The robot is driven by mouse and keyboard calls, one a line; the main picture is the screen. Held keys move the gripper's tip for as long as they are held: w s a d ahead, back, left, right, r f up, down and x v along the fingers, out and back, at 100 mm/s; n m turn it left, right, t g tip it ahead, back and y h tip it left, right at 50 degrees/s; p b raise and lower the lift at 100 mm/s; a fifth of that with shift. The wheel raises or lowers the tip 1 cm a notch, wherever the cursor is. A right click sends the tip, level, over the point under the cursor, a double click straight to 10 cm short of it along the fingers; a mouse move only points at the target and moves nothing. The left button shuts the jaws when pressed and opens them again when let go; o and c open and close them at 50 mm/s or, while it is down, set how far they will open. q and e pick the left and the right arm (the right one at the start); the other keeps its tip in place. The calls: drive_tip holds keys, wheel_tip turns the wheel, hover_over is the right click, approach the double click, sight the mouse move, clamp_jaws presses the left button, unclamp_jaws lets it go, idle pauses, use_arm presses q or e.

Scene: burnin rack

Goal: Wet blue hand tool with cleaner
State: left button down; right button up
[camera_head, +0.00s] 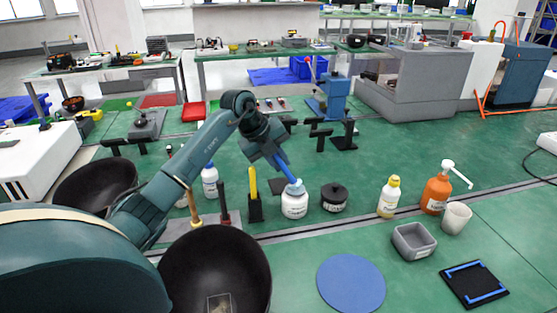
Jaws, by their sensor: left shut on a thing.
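My left gripper (270,152) is shut on the blue hand tool (287,168), a slim blue bar that slants down to the right. The tool's lower end is at the top of a white bottle (294,204) with a blue top and a label. Whether the tip touches the bottle or only overlaps it in the picture, I cannot tell. The gripper's fingers and the tool's upper end are partly hidden. My right gripper is not in view.
A yellow-handled tool (254,190) stands close left of the bottle, and a dark round jar (334,197) close right. Further right are a yellow-capped bottle (389,197), an orange pump bottle (437,190), a white cup (456,217) and a grey tray (414,256). A blue disc (351,283) lies in front.

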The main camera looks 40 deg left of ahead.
use_arm(q)
drive_tip(key=shift+r+p, duration=0.45)
drive_tip(key=shift+p, duration=0.05)
drive_tip(key=shift+r+p, duration=0.65)
drive_tip(key=shift+r, duration=0.05)
wheel_tip(320, 180, up, 2)
drive_tip(key=shift+r+p, duration=0.1)
drive_tip(key=shift+p, duration=0.8)
drive_tip(key=shift+r+p, duration=0.55)
drive_tip(key=shift+r, duration=0.05)
drive_tip(key=shift+r+p, duration=0.6)
drive_tip(key=shift+r, duration=0.05)
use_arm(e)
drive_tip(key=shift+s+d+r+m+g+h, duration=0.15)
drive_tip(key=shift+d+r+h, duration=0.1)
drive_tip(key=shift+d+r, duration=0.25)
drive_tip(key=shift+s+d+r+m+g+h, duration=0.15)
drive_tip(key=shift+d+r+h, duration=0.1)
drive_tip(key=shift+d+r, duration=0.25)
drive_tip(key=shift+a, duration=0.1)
